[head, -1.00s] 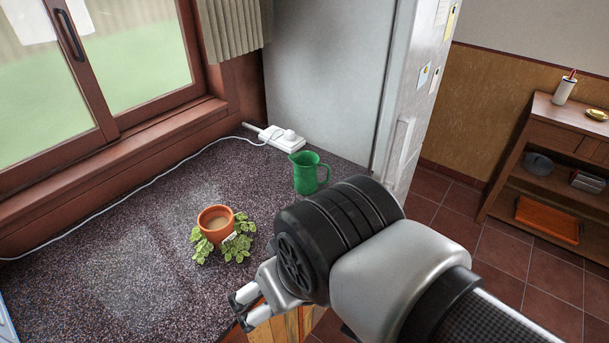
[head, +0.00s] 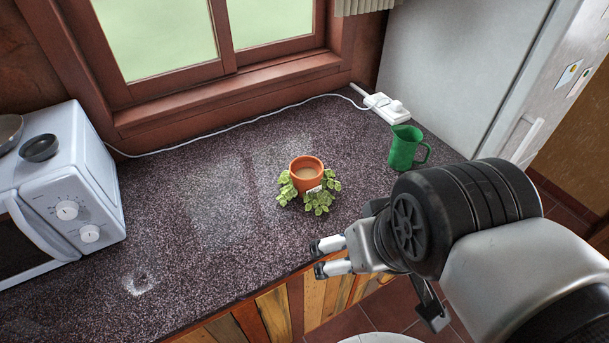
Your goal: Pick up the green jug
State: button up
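The green jug (head: 405,147) stands upright on the dark speckled countertop (head: 205,210), near its right end. Its spout faces left and its handle is on the right. My gripper (head: 318,258) is at the counter's front edge, pointing left, with its two light fingers a little apart and nothing between them. It is in front of the jug and to its left, well apart from it. The whole jug shows.
A terracotta pot (head: 306,172) with leafy green plants around it stands left of the jug. A white power strip (head: 387,107) with a cord lies behind the jug. A grey fridge (head: 465,65) stands at the right. A white microwave (head: 65,195) stands at the left.

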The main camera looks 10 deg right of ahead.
aim_at(405, 142)
jog(key=i+l+z, duration=0.1)
jog(key=l, duration=0.3)
jog(key=i+l, duration=0.1)
jog(key=l, duration=0.35)
jog(key=i+l+z, duration=0.15)
jog(key=l, duration=0.25)
jog(key=i+l, duration=0.1)
jog(key=l, duration=0.3)
jog(key=i+l+z, duration=0.15)
jog(key=l, duration=0.25)
jog(key=i+l, duration=0.15)
jog(key=l, duration=0.25)
jog(key=z, duration=0.05)
